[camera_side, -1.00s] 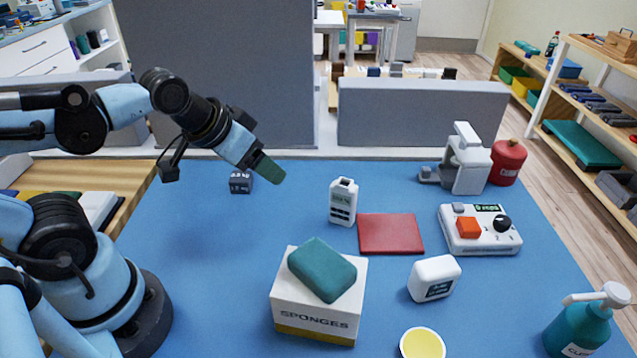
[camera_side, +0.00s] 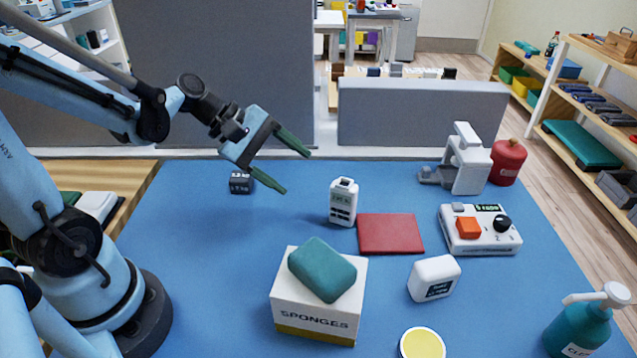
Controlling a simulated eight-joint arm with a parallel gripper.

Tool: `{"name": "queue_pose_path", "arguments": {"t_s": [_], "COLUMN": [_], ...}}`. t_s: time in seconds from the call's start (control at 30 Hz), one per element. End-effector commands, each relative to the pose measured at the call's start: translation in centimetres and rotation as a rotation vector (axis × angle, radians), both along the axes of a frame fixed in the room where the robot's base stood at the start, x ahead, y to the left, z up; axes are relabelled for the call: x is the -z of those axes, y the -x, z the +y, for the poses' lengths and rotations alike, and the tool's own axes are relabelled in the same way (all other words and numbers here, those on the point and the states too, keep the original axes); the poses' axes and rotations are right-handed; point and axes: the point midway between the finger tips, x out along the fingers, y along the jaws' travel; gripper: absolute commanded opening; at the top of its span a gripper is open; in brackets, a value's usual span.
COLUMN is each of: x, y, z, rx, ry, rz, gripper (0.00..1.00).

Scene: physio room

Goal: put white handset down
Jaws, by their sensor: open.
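The white handset (camera_side: 343,202) stands upright on the blue table, with a small display near its top and dark buttons below. It stands just behind the left edge of a flat red pad (camera_side: 390,234). My gripper (camera_side: 297,172) is to the left of the handset and above the table. Its two green-tipped fingers are spread apart, with nothing between them. They do not touch the handset.
A sponge box (camera_side: 316,312) with a teal sponge (camera_side: 322,269) on top stands in front. A dark block (camera_side: 241,182) sits below my gripper. Grey panels (camera_side: 422,115) rise behind.

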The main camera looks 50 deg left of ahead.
Motion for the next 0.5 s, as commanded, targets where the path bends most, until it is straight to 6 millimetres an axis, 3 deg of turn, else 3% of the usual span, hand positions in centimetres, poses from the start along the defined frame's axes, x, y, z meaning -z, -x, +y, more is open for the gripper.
{"name": "queue_pose_path", "arguments": {"t_s": [0.2, 0.37, 0.5], "x": [-0.6, -0.8, -0.1], "y": [-1.2, -1.5, -2.3], "z": [1.1, 1.2, 0.0], "rx": [-0.202, -0.243, -0.242], "ry": [0.387, 0.494, 0.504], "rz": [0.133, 0.172, 0.178], "gripper": [0.70, 0.70, 0.70]}}
